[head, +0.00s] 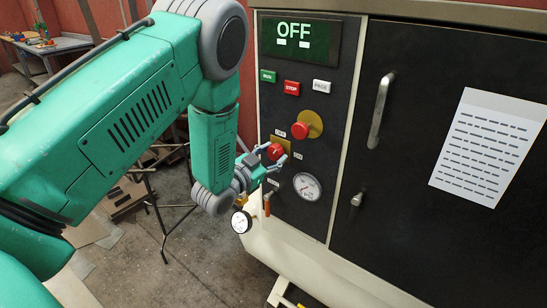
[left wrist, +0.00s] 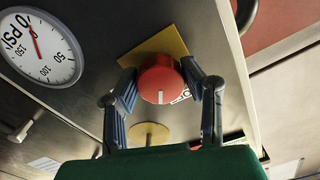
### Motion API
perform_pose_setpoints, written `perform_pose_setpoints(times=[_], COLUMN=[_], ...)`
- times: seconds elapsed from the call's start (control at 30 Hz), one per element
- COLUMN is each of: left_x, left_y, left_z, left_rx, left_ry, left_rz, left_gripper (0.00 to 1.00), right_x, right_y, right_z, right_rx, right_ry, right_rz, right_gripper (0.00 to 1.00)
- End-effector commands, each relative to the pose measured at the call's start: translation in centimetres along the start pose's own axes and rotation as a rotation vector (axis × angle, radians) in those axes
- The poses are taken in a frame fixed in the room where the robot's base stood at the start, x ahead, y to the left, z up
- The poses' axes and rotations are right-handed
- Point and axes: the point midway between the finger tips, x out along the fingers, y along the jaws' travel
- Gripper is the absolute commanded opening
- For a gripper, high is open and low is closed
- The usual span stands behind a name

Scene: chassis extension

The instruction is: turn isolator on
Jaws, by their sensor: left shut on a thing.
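The isolator is a red rotary knob (head: 275,152) on a yellow plate (head: 283,144), low on the black control panel of a compressor cabinet. The display (head: 295,38) above reads OFF. My left gripper (head: 270,160) is at the knob, its two fingers on either side of it. In the left wrist view the knob (left wrist: 160,82) sits between the fingertips of my left gripper (left wrist: 163,88), with a white mark on its face. The fingers are closed on it and partly hide the yellow plate (left wrist: 152,45). My right gripper is in neither view.
Above the knob are a red emergency stop button (head: 300,130) and RUN, STOP and PAGE buttons (head: 292,88). A pressure gauge (head: 307,186) is just right below it. Another gauge (head: 241,222) and an orange-handled valve (head: 267,203) stick out below my gripper. A door handle (head: 380,108) projects to the right.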

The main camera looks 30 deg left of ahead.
Motion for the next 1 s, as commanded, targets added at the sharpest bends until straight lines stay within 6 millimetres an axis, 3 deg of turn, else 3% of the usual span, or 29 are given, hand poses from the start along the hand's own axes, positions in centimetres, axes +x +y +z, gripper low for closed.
perform_pose_setpoints(times=[0.6, 1.0], left_x=[0.1, 0.1], left_y=[-0.1, -0.1], left_z=[-0.1, -0.1], left_rx=[0.590, 0.890], left_ry=[0.007, 0.004], left_rz=[-0.003, -0.001], left_gripper=[0.08, 0.08], right_x=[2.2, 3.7], right_y=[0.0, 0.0], right_z=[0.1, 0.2], right_rx=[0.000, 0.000], right_ry=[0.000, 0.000], right_rz=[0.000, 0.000], right_gripper=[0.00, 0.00])
